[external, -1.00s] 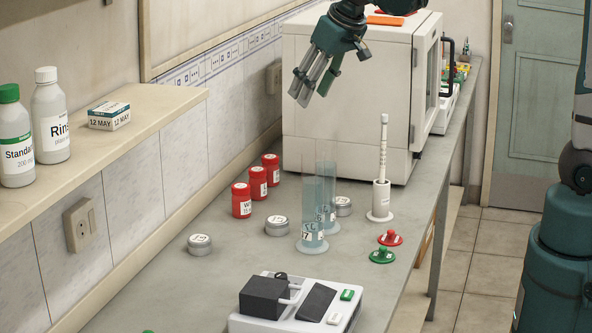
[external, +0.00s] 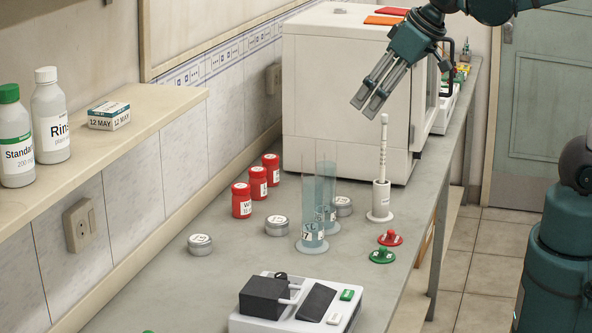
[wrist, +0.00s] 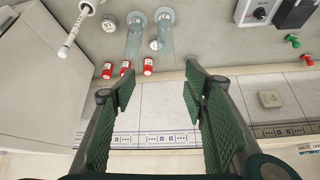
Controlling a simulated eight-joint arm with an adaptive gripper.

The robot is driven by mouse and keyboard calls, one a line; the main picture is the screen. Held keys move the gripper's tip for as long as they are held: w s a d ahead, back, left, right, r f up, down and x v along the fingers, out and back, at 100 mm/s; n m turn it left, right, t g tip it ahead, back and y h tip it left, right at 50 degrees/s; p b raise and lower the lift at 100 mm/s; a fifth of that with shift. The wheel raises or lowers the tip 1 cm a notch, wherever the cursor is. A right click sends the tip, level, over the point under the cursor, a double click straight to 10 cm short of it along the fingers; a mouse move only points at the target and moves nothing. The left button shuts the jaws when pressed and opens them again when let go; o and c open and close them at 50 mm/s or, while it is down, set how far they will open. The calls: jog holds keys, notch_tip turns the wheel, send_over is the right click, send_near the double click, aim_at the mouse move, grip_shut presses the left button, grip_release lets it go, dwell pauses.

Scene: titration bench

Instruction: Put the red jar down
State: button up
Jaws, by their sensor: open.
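Three red jars stand upright in a row on the bench near the tiled wall: a near one (external: 242,200), a middle one (external: 258,183) and a far one (external: 271,169). In the wrist view the row shows beyond the fingers, with one jar at its right end (wrist: 148,66). My gripper (external: 367,105) is open and empty, high above the bench in front of the white cabinet and above the white stirring rod in its holder. It is well apart from the jars. In the wrist view nothing lies between the fingers (wrist: 160,100).
Two tall clear cylinders (external: 312,215) stand right of the jars, with several silver tins (external: 277,226) around them. A rod holder (external: 380,200), red (external: 390,238) and green (external: 382,256) knobbed pieces and a white device (external: 300,304) are nearby. The white cabinet (external: 345,95) stands behind.

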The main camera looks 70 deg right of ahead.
jog(key=s+a+f+n, duration=0.1)
jog(key=s+a, duration=0.3)
jog(key=s, duration=0.5)
jog(key=shift+s+a+f+n+t+y, duration=0.2)
jog(key=shift+f+n+t+y, duration=0.2)
jog(key=shift+f, duration=0.5)
notch_tip(320, 180, down, 22)
jog(key=b, duration=2.1)
jog(key=shift+r+b, duration=0.15)
jog(key=shift+b, duration=0.15)
dwell(2.0)
